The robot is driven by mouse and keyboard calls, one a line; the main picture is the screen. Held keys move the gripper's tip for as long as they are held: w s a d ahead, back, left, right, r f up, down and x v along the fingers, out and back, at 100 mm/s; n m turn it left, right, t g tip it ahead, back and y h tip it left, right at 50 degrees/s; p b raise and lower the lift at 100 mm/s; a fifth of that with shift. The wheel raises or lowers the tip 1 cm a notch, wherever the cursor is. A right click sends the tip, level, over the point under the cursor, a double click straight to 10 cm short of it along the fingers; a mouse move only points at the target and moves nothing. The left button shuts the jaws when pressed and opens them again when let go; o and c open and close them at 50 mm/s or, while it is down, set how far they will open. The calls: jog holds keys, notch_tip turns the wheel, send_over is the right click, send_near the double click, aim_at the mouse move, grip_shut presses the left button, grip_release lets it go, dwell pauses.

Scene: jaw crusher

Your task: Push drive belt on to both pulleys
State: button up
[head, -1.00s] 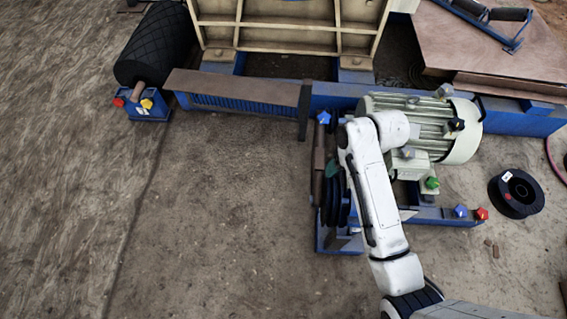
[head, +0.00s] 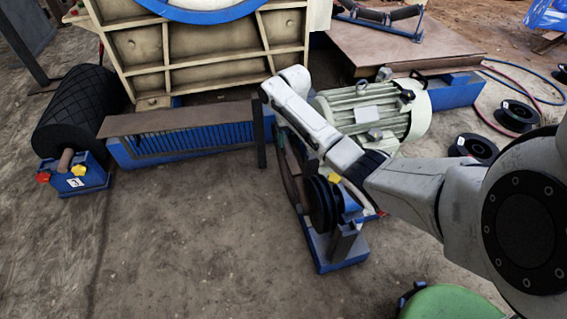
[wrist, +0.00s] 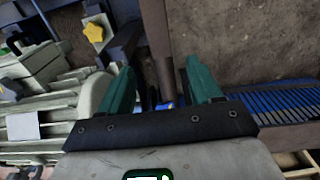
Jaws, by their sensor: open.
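A dark grooved pulley (head: 322,205) stands upright on the blue motor frame (head: 335,257) in the head view. Just behind and left of it is a dark curved band (head: 287,172); I cannot tell whether this is the drive belt. A second pulley cannot be made out, and my arm covers much of that area. My gripper (wrist: 161,86) shows in the wrist view with its two green fingers apart. A brown bar (wrist: 163,50) and a bit of blue show beyond the gap; I see nothing clamped. In the head view the fingers are hidden behind my arm.
The pale green motor (head: 375,110) is right of the pulley, close to my arm. A brown guard plate (head: 185,119) and a black roller (head: 75,110) stand at the left. Black spools (head: 517,115) lie at the right. The dirt ground at the front left is clear.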

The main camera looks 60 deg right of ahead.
aim_at(291, 159)
notch_tip(291, 159, down, 9)
jog(key=b, duration=0.4)
jog(key=shift+f+b, duration=0.2)
jog(key=shift+b, duration=0.1)
jog(key=shift+c, duration=0.5)
grip_shut()
